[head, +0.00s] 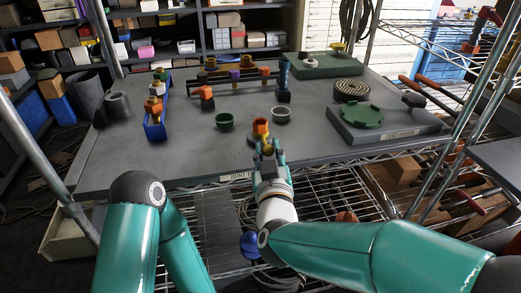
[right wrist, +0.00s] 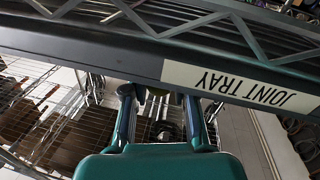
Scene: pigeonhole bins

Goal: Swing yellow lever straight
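The yellow lever seems to be the small yellow piece (head: 264,139) below an orange-red fitting (head: 260,127) at the front edge of the table in the head view. Its exact angle is too small to tell. My right gripper (head: 268,149) is just in front of it, at the table edge, and partly covers it; I cannot tell whether they touch. In the right wrist view the two fingers (right wrist: 158,98) are apart, below the table's dark front rail, with no clear object held between them. My left arm shows at the left, but its gripper is out of view.
A JOINT TRAY label (right wrist: 240,88) is on the front edge. Wire shelving lies below.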

